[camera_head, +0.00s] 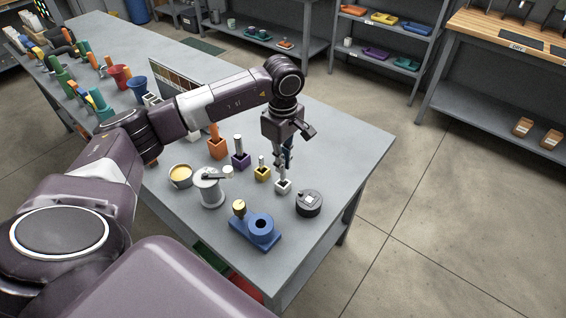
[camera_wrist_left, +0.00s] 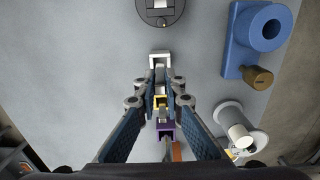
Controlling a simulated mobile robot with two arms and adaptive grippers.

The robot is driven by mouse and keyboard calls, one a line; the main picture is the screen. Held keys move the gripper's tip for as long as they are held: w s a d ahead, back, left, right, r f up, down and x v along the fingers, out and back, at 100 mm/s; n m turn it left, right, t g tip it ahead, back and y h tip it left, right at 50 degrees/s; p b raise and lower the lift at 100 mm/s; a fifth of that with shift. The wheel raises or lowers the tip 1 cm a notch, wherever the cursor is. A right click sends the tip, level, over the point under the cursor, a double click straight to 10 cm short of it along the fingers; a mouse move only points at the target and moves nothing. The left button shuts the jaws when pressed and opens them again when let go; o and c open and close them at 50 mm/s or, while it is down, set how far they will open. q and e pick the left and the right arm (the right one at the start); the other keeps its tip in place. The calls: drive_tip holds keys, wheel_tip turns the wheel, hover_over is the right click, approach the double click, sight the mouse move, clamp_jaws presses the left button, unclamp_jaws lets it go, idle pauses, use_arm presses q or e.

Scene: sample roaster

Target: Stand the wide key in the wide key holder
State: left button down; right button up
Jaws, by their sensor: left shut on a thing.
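A row of small block holders stands on the grey table: orange (camera_head: 217,150), purple (camera_head: 240,161), yellow (camera_head: 262,174) and white (camera_head: 283,187). My left gripper (camera_head: 283,164) points down over the white holder and is shut on a slim grey key, mostly hidden by the fingers. The key's lower end is at the white holder; I cannot tell how deep it sits. In the left wrist view the white holder (camera_wrist_left: 160,55) lies just beyond the fingertips (camera_wrist_left: 160,84). No label tells which holder is the wide one. My right gripper is out of view.
Close by stand a round dark device (camera_head: 309,203), a blue fixture (camera_head: 262,226) with a brass knob, a white spool-like stand (camera_head: 209,190) and a tan-filled bowl (camera_head: 181,175). Coloured items crowd the table's far left. The table's right end is bare.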

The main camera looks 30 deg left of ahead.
sight(283, 180)
use_arm(q)
drive_tip(key=shift+f, duration=0.15)
drive_tip(key=shift+f+b, duration=0.85)
drive_tip(key=shift+f, duration=0.05)
drive_tip(key=shift+f+b, duration=0.95)
drive_tip(key=shift+f, duration=0.15)
drive_tip(key=c, duration=2)
unclamp_jaws()
drive_tip(key=shift+r, duration=0.1)
drive_tip(key=shift+o, duration=0.2)
drive_tip(key=shift+r, duration=0.1)
wheel_tip(283, 180, up, 12)
drive_tip(key=shift+f, duration=0.1)
drive_tip(key=shift+s, duration=0.1)
